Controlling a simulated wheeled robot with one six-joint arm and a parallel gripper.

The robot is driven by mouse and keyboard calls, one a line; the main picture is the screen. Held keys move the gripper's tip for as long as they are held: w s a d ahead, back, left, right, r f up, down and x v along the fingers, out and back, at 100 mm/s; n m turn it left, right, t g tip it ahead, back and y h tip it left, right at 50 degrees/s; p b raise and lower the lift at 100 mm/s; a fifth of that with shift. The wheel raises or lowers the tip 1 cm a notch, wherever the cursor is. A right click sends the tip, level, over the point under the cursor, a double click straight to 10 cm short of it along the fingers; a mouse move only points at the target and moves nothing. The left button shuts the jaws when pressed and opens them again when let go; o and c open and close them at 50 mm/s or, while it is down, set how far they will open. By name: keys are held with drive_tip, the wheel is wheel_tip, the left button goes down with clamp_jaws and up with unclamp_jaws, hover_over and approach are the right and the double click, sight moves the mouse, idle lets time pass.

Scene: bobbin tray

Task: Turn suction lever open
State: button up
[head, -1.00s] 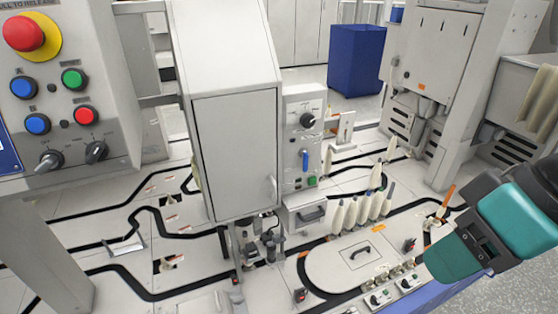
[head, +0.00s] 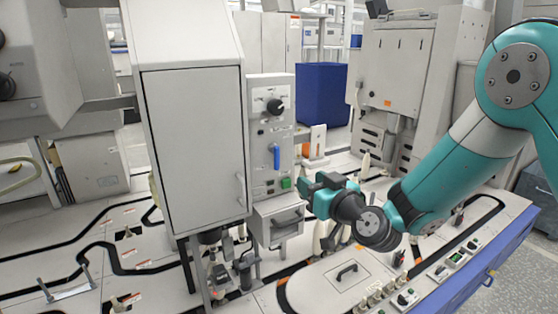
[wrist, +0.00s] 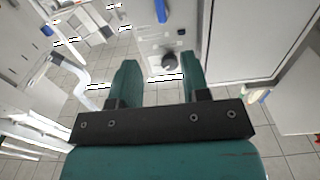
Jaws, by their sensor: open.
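The blue suction lever (head: 277,157) points up and down on the narrow grey control panel (head: 262,142) at the right side of the tall cabinet. A black knob (head: 275,105) sits above it and a green button (head: 286,183) below. My gripper (head: 310,187) is to the right of the panel, a little lower than the lever. In the wrist view my gripper (wrist: 157,65) is open and empty, with the black knob (wrist: 169,62) showing between its fingers. The blue lever (wrist: 161,11) is at the top edge, beyond the fingertips and apart from them.
The tall grey cabinet (head: 195,145) stands left of the panel. A small drawer box (head: 276,220) juts out below it. Pale bobbins (head: 327,236), partly hidden by my arm, stand below the gripper. A blue bin (head: 323,94) is behind.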

sight(278, 157)
drive_tip(key=p+x, duration=0.3)
drive_tip(key=x, duration=1.2)
drive_tip(key=shift+w+a, duration=0.25)
drive_tip(key=c, duration=0.7)
